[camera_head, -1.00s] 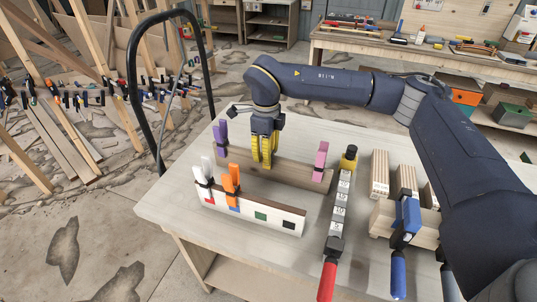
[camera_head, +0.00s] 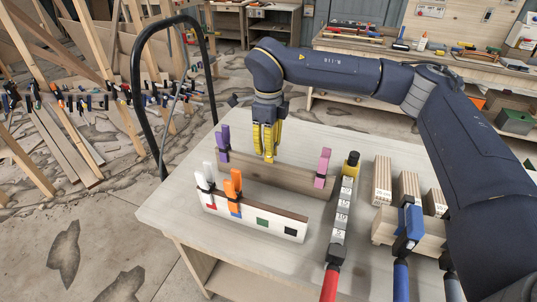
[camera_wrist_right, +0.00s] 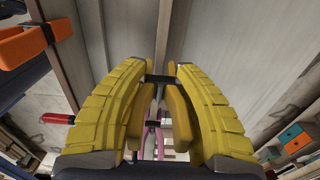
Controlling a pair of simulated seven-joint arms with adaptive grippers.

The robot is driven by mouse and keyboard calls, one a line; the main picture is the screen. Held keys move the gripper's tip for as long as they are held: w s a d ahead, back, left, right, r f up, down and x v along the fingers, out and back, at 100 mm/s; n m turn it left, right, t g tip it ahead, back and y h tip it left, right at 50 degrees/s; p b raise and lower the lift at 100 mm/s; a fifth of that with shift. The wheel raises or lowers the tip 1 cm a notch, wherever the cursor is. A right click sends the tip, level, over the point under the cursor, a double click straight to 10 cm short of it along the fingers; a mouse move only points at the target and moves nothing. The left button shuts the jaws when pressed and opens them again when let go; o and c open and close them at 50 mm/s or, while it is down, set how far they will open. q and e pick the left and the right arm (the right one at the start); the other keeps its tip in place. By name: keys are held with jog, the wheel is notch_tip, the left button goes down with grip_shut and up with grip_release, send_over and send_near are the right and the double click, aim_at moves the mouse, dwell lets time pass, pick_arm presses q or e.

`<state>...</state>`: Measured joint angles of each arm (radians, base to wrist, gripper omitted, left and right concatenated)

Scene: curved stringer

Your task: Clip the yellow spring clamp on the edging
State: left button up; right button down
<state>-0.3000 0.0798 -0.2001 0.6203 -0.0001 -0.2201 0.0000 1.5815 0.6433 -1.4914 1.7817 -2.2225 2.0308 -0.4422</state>
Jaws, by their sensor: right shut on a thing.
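My right gripper (camera_head: 267,155), with ridged yellow fingers, is shut on the yellow spring clamp in the right wrist view (camera_wrist_right: 181,112). The clamp's smooth yellow handles lie between the fingers, its black part (camera_wrist_right: 160,79) beyond them. In the head view the fingers cover most of the clamp. They hang around the middle of the edging (camera_head: 282,177), a long brown wooden strip. Whether the clamp touches the edging cannot be told. A purple clamp (camera_head: 223,142) is at the strip's left end, a pink clamp (camera_head: 323,166) near its right end. My left gripper is not in view.
A white board (camera_head: 272,222) with coloured squares stands in front, bearing a white clamp (camera_head: 204,180) and an orange clamp (camera_head: 233,184). A red-handled bar clamp (camera_head: 338,232) and wooden blocks (camera_head: 407,187) lie to the right. The front left table top is clear.

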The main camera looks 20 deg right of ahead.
notch_tip(320, 180, up, 14)
jog(key=shift+n, duration=0.6)
jog(key=s+a+f, duration=0.2)
jog(key=s+f, duration=0.1)
jog(key=s, duration=0.2)
jog(key=s+a+f, duration=0.2)
jog(key=s+f, duration=0.2)
jog(key=s, duration=0.1)
jog(key=s+a+f, duration=0.2)
jog(key=s+f, duration=0.2)
jog(key=s, duration=0.1)
jog(key=shift+a+f, duration=0.15)
jog(key=shift+f, duration=0.05)
jog(key=shift+s+a, duration=0.1)
jog(key=shift+a, duration=0.05)
jog(key=shift+m, duration=0.6)
jog(key=shift+f, duration=0.15)
jog(key=shift+f, duration=0.95)
jog(key=shift+f, duration=0.3)
